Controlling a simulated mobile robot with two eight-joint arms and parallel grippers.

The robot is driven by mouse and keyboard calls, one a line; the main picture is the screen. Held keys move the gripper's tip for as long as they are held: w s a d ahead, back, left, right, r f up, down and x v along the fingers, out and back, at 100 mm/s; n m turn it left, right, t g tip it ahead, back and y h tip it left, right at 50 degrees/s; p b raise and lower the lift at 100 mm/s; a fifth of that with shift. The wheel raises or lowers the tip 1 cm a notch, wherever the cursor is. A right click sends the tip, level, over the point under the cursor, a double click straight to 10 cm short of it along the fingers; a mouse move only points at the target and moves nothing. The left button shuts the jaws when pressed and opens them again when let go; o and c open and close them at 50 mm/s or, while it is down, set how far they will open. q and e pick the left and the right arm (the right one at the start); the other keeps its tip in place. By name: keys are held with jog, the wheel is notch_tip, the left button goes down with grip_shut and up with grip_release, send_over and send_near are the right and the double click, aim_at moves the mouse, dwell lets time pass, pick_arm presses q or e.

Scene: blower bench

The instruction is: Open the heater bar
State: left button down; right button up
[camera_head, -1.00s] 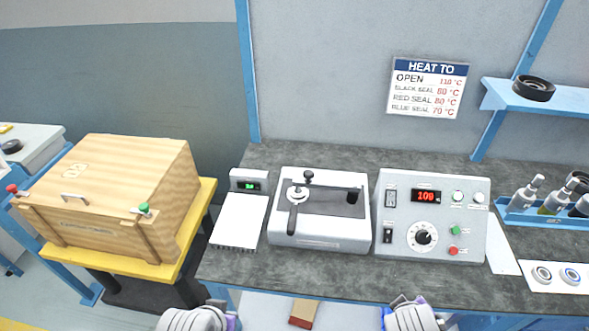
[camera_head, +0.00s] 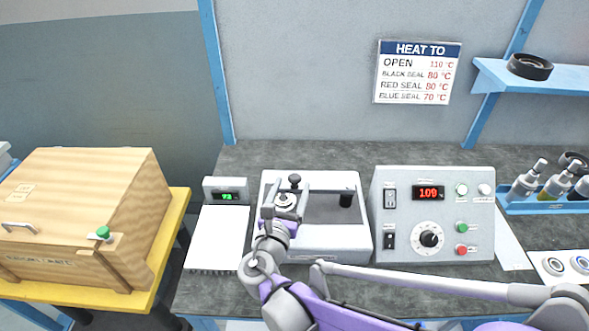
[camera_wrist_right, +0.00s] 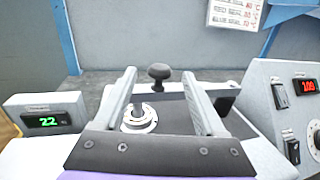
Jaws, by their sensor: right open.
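The heater (camera_head: 335,240) is a white box with a dark top on the bench, left of the control box. Its grey bar (camera_head: 325,188) runs across the top to a black post (camera_head: 346,200). A black knob (camera_head: 295,180) stands near the bar's left end, and also shows in the wrist view (camera_wrist_right: 158,72). My right gripper (camera_head: 285,196) is above the left part of the heater, hiding much of the lever there. In the wrist view its fingers (camera_wrist_right: 160,85) are apart and empty, with the knob beyond them; contact cannot be told. My left gripper is out of view.
A control box (camera_head: 432,215) with a red display reading about 109 stands close on the right. A white scale (camera_head: 215,240) with a green display is on the left. A wooden crate (camera_head: 80,215) stands farther left, bottles (camera_head: 525,185) at the right.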

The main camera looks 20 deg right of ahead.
aim_at(296, 174)
jog(key=x, duration=0.7)
jog(key=shift+f, duration=0.1)
grip_shut()
dwell(1.2)
